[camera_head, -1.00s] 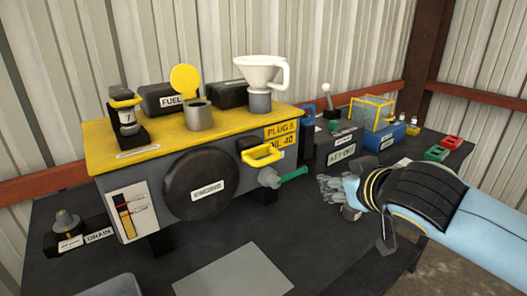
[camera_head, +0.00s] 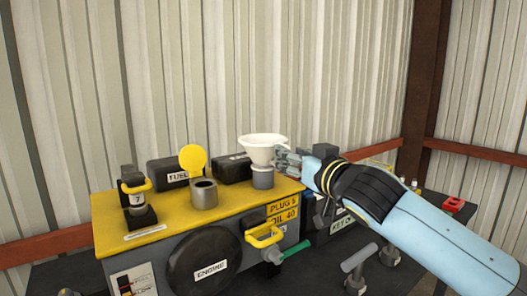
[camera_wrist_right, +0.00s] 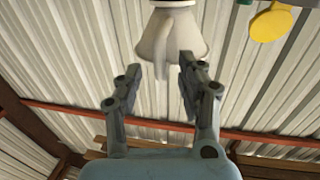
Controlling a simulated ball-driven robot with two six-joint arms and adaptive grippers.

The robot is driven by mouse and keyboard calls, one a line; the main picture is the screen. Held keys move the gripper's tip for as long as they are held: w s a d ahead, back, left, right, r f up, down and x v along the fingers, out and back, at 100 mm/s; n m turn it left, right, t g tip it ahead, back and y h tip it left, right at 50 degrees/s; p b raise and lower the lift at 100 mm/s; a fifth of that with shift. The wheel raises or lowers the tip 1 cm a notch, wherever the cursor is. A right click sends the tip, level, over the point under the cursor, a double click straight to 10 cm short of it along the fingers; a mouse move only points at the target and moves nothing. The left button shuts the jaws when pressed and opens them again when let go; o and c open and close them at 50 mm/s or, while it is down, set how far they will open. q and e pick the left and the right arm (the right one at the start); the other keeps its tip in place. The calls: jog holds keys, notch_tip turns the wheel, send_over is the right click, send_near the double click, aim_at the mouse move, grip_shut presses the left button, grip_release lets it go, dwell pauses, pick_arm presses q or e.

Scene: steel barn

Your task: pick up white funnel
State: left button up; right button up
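The white funnel (camera_head: 262,150) sits upright on a grey neck (camera_head: 263,178) at the right end of the yellow-topped engine box (camera_head: 165,222). My right gripper (camera_head: 287,161) is at its right side, by the handle. In the right wrist view the funnel (camera_wrist_right: 190,32) appears upside down, with its handle between the fingers of my right gripper (camera_wrist_right: 160,72). The fingers are spread, with gaps on both sides of the handle. My left gripper is not in view.
A grey cup with a yellow lid (camera_head: 204,194) stands left of the funnel, with black boxes (camera_head: 232,168) behind it. A yellow handle (camera_head: 264,236) and a green-gripped lever (camera_head: 291,250) project from the box front. A corrugated wall stands behind.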

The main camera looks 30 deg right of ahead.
jog(key=shift+w, duration=1)
jog(key=shift+s+d, duration=0.1)
jog(key=shift+s, duration=0.05)
jog(key=shift+c, duration=0.6)
grip_shut()
